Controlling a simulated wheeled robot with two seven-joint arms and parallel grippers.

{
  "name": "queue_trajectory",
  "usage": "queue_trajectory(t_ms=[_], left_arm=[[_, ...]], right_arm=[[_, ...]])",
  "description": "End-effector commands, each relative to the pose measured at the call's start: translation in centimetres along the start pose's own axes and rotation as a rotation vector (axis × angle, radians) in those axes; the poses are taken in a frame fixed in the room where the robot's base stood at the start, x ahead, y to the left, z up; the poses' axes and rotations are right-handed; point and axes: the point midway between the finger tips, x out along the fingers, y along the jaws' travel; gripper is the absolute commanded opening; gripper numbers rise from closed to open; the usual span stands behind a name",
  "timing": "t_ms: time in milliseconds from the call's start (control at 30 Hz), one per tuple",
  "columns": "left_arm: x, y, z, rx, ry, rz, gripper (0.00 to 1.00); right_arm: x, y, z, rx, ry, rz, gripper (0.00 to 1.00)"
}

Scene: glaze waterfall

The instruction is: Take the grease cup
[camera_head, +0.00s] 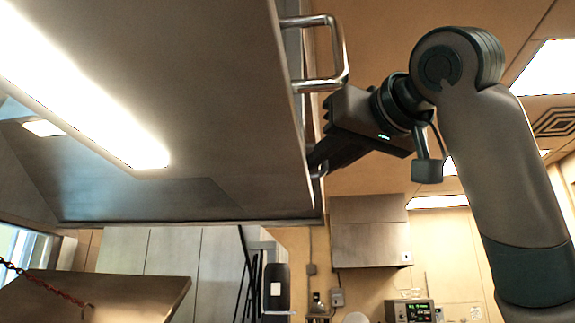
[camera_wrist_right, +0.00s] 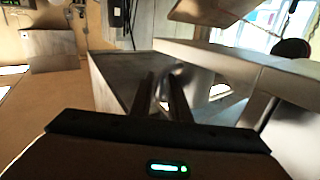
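I cannot clearly make out the grease cup in either view. My right gripper (camera_head: 325,158) reaches in from the right to the right edge of the steel hood (camera_head: 210,90), below its bar handle (camera_head: 338,60). A small bright metal piece (camera_head: 320,172) shows by its fingertips, and I cannot tell what it is. In the right wrist view, the two dark fingers (camera_wrist_right: 162,88) are apart with a narrow gap. Shiny curved metal (camera_wrist_right: 190,78) shows just beyond them; I see no clear grip on it. My left gripper is not in view.
The hood, with a lit lamp strip (camera_head: 90,95), fills the upper left. A smaller steel box (camera_head: 370,230) hangs on the back wall. A tilted steel panel (camera_head: 110,290) with a red chain is at lower left. Open room lies below the right arm.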

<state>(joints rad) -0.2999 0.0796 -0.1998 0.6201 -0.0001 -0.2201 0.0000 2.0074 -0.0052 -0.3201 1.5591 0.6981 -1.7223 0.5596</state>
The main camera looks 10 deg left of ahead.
Motion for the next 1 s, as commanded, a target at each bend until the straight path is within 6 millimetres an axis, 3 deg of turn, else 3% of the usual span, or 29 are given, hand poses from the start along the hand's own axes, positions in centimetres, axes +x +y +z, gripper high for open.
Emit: queue_trajectory(t_ms=[33,100,667,1000], left_arm=[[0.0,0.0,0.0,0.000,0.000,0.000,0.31],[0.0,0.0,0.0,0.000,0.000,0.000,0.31],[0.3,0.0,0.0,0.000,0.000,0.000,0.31],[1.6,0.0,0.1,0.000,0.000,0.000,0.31]], right_arm=[[0.0,0.0,0.0,0.000,0.000,0.000,0.16],[0.0,0.0,0.0,0.000,0.000,0.000,0.00],[0.0,0.0,-0.5,0.001,0.001,0.000,0.00],[-0.1,-0.2,-3.3,0.002,0.001,0.001,0.00]])
